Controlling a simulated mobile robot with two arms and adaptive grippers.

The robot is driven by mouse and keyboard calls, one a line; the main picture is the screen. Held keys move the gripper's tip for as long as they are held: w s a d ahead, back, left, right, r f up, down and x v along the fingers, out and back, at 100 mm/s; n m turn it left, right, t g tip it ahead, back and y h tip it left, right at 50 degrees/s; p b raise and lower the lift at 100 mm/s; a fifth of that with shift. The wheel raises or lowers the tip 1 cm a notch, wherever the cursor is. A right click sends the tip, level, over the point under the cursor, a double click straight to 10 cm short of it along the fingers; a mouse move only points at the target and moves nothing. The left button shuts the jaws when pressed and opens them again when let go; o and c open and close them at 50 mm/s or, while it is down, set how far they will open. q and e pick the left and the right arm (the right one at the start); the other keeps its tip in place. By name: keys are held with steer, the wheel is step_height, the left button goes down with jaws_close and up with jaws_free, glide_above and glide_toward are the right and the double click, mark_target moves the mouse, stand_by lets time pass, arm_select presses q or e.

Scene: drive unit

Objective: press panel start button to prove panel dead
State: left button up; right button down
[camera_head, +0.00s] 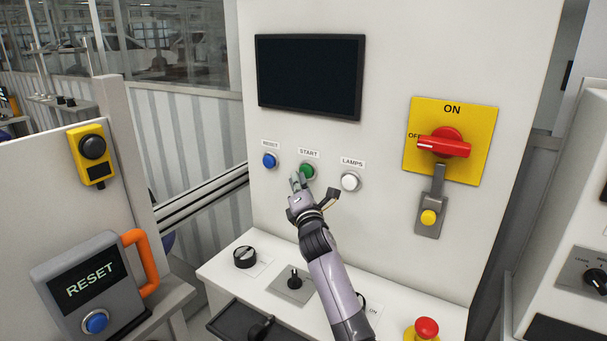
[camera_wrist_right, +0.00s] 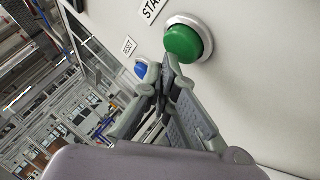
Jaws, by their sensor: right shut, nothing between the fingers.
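The green START button (camera_head: 307,171) is on the white panel (camera_head: 400,60), between the blue RESET button (camera_head: 270,160) and the white LAMPS button (camera_head: 350,181). My right gripper (camera_head: 297,178) is shut and empty, in front of the panel at the lower left edge of the green button. In the right wrist view the green button (camera_wrist_right: 187,43) shows whole, and the closed fingertips (camera_wrist_right: 170,68) are beside its lower left edge. I cannot tell whether they touch it. The panel screen (camera_head: 310,76) is dark. My left gripper is not in view.
A red rotary switch (camera_head: 443,144) on a yellow plate has its handle lying sideways, with a yellow-knobbed latch (camera_head: 429,216) below. A ledge under the panel carries black knobs (camera_head: 245,257) and a red mushroom button (camera_head: 427,327). A grey RESET box (camera_head: 92,286) stands at the left.

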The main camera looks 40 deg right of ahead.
steer(key=shift+w+d, duration=0.15)
steer(key=shift+d, duration=0.25)
stand_by(0.8)
steer(key=shift+s+a, duration=0.4)
steer(key=shift+a, duration=0.4)
steer(key=shift+a, duration=0.1)
steer(key=shift+s+a, duration=0.35)
steer(key=shift+a, duration=0.55)
steer(key=shift+s+a, duration=0.4)
steer(key=shift+a, duration=0.5)
steer(key=shift+s+a, duration=0.35)
steer(key=shift+a, duration=0.55)
